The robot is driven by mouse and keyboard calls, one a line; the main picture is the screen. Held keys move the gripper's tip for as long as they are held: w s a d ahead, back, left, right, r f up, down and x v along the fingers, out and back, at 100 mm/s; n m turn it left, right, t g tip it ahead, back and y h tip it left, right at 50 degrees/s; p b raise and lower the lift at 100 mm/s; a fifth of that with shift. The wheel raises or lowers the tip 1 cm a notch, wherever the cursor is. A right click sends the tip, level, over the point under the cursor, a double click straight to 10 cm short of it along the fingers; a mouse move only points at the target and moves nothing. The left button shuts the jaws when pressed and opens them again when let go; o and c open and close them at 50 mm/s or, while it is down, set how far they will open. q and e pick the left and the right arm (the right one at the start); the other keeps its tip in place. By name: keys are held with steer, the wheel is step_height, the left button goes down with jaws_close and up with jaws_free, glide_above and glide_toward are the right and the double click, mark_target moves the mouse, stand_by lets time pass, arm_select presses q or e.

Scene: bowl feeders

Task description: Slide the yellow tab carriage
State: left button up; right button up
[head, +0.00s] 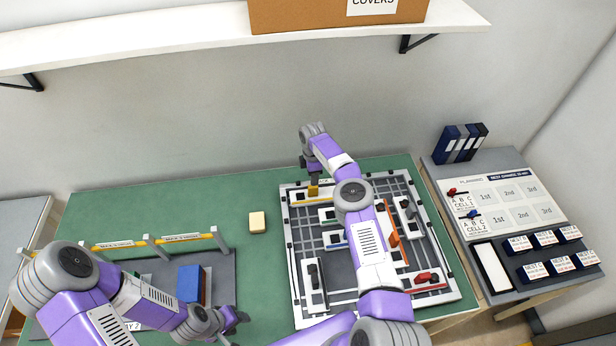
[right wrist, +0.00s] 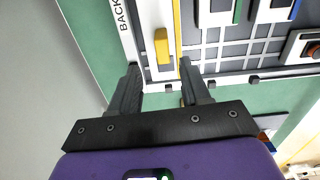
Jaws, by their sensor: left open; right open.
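The yellow tab (head: 313,190) stands up from a pale carriage near the far edge of the white-framed board (head: 288,255). In the right wrist view the yellow tab (right wrist: 162,47) shows just ahead of my right gripper (right wrist: 160,67), in line with the gap between its open fingers. I cannot tell whether the fingertips reach down beside it; no grip on it shows. In the head view my right gripper (head: 314,180) is just over the tab, and its arm hides part of the board. My left gripper (head: 238,322) is open and empty over the green table at the front left.
The board carries several other carriages, with an orange bar (head: 393,238) and a red handle (head: 427,277). A cream block (head: 257,222) lies left of the board. A blue box (head: 190,284) stands on a grey mat near my left arm. A shelf (head: 150,35) hangs above the table.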

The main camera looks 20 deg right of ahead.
steer(key=shift+s+f+m, duration=0.1)
steer(key=shift+f+m, duration=0.15)
steer(key=shift+m, duration=0.05)
step_height(320, 180, down, 6)
steer(key=b, duration=0.4)
steer(key=shift+s+r, duration=0.1)
arm_select(q)
steer(key=shift+f+b, duration=0.55)
steer(key=shift+f, duration=1.95)
arm_select(e)
steer(key=shift+f, duration=0.6)
steer(key=shift+c, duration=0.2)
jaws_close()
